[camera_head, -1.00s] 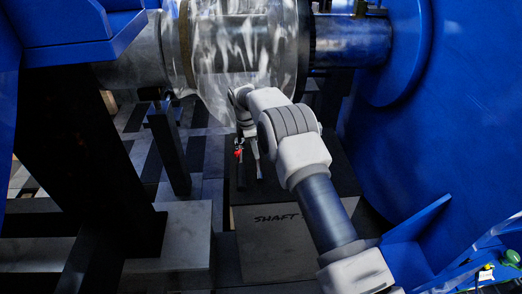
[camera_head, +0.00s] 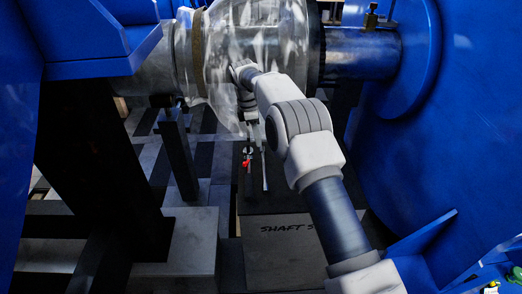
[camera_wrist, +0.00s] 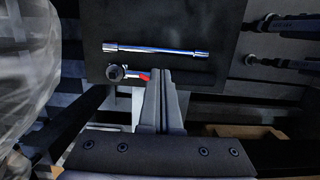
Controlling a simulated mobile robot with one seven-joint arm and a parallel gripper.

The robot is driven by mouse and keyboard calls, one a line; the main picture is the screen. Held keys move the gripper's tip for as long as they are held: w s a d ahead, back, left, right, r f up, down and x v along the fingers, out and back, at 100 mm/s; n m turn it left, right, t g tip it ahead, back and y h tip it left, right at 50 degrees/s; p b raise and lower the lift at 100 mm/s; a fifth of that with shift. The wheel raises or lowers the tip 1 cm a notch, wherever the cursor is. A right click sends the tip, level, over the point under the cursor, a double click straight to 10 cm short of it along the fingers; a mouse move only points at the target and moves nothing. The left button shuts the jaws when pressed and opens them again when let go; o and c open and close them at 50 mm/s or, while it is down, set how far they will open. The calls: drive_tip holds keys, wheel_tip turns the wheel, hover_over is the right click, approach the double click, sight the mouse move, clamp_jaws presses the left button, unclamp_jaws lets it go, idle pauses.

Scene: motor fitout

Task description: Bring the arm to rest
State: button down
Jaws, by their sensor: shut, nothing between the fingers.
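My gripper (camera_wrist: 161,76) is shut, with its two fingers pressed together and nothing between them. In the head view my arm reaches up and left from the lower right, bent at its jointed wrist below the shaft. The gripper (camera_head: 250,114) is small and partly hidden there, above the dark top of a box. In the wrist view a ratchet (camera_wrist: 118,73) with a red part lies on that dark top, partly hidden by the fingertips. A straight chrome bar (camera_wrist: 155,50) lies beside it. I cannot tell the exact height of the fingers above the tools.
The box marked "SHAFT S…" (camera_head: 280,262) stands below my arm. A large shaft wrapped in clear film (camera_head: 230,65) hangs close to my wrist. A blue housing (camera_head: 470,130) is on the right, blue and black framing on the left. A dark post (camera_head: 178,155) stands left of the box.

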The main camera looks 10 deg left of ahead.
drive_tip(key=s+d+r+m+t+p, duration=0.1)
drive_tip(key=s+d+r+m+p, duration=0.15)
drive_tip(key=r, duration=0.75)
drive_tip(key=s+d+r+m+p, duration=0.15)
drive_tip(key=d+r, duration=0.25)
drive_tip(key=r, duration=0.7)
drive_tip(key=s+d+r+m+t+y+p, duration=0.1)
drive_tip(key=s+d+r+m+y, duration=0.1)
drive_tip(key=s+d+r+m, duration=0.55)
drive_tip(key=s+d+r+m+t+p, duration=0.1)
drive_tip(key=s+d+r+m, duration=0.2)
drive_tip(key=s, duration=0.4)
drive_tip(key=s+d+r+t+p, duration=0.1)
drive_tip(key=s+d+r, duration=0.2)
drive_tip(key=s+d, duration=0.3)
drive_tip(key=s+d+f+m+p, duration=0.1)
drive_tip(key=s+f+m, duration=0.1)
drive_tip(key=s, duration=0.5)
drive_tip(key=s+d+f+m+t+p, duration=0.1)
drive_tip(key=s+d+f+m, duration=0.1)
drive_tip(key=s+m, duration=0.2)
drive_tip(key=s, duration=0.3)
